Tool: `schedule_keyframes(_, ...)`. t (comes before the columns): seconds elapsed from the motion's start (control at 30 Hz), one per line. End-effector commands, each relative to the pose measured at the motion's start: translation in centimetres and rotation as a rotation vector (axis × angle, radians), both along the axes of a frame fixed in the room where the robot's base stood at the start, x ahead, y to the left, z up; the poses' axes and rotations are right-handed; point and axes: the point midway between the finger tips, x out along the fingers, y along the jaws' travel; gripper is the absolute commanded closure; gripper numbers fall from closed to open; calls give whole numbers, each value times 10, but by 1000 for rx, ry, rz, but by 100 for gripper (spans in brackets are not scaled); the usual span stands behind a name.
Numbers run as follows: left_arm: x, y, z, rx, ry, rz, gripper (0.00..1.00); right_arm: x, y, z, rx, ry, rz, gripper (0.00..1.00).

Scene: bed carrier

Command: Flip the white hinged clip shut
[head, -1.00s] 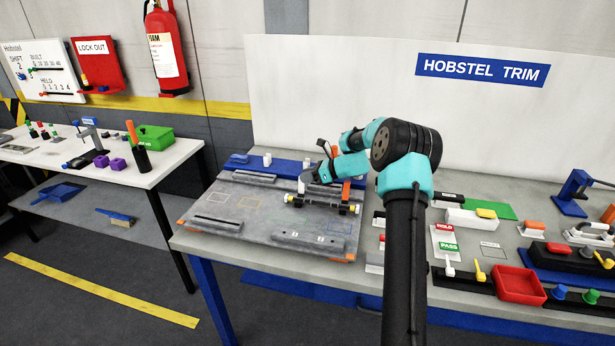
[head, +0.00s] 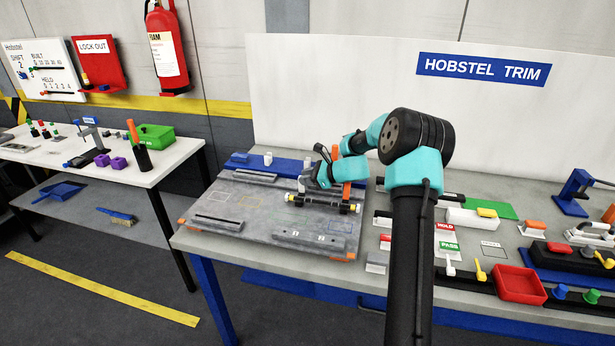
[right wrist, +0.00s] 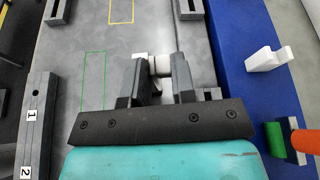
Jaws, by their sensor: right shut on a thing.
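My right gripper (head: 306,183) is low over the grey work board (head: 240,228), by the left end of a dark bar with yellow ends (head: 324,204). In the right wrist view the two dark fingers (right wrist: 160,82) are shut on a small white piece (right wrist: 157,66), which looks like part of the white hinged clip. Most of the clip is hidden behind the fingers, so its angle cannot be told. An upright orange part (head: 346,195) stands at the bar's right end. My left gripper is not in view.
A separate small white block (head: 268,159) stands on the blue strip (right wrist: 250,110) behind the board. Grey rails (head: 218,223) lie on the board. To the right are a red tray (head: 518,286) and several coloured parts.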

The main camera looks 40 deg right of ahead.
Motion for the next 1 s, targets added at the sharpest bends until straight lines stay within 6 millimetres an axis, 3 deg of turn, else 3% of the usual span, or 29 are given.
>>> schedule_keyframes(1.0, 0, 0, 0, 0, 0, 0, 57, -28, 39, -20, -634, -426, -5, 99)
